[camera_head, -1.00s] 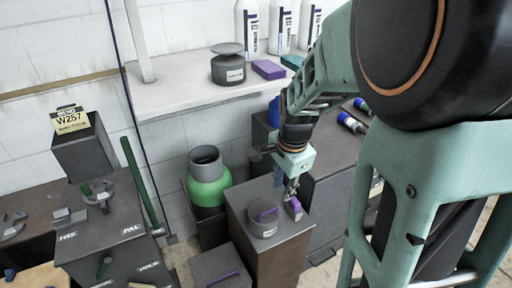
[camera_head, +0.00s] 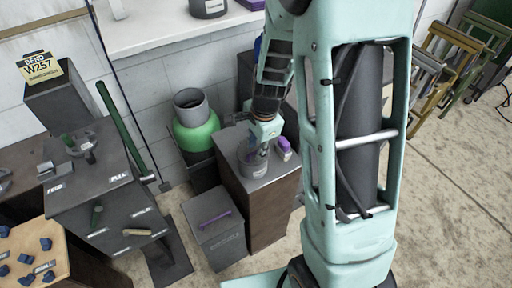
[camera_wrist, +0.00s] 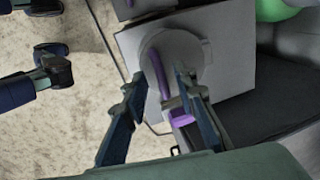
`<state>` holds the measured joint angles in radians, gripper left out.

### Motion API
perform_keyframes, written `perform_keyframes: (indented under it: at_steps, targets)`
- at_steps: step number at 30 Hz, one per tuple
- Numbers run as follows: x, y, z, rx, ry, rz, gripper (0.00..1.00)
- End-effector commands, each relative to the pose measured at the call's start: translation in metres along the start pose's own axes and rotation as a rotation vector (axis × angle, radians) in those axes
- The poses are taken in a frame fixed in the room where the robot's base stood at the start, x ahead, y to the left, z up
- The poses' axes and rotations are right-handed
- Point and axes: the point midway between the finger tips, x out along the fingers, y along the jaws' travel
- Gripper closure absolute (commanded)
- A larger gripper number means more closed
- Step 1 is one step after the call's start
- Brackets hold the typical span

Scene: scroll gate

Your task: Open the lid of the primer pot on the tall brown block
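The primer pot (camera_head: 254,168) is a round grey pot on the flat top of the tall brown block (camera_head: 268,205). In the wrist view its lid (camera_wrist: 196,48) shows from above, with a curved purple handle (camera_wrist: 155,72) across it. My gripper (camera_head: 260,146) is over the pot and partly hides it in the head view. In the wrist view my gripper (camera_wrist: 161,82) has its two fingers apart, one on each side of the handle. I cannot tell whether they touch it. The lid looks seated on the pot.
A lower grey box (camera_head: 213,235) with a purple handle stands front left. A green container (camera_head: 197,130) with a grey neck stands behind. A dark cabinet (camera_head: 95,180) is at the left.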

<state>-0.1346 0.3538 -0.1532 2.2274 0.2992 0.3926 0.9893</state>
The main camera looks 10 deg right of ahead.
Motion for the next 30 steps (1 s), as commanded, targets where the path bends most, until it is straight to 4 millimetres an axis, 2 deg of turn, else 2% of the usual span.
perform_keyframes:
  at_steps: [10,18,30]
  targets:
    - [0.0040,-0.0003,-0.0003,0.000,0.001,-0.001,0.74]
    - [0.0039,-0.0003,-0.0003,0.000,0.000,-0.001,1.00]
    - [0.0034,-0.0003,-0.0002,0.000,0.000,0.001,1.00]
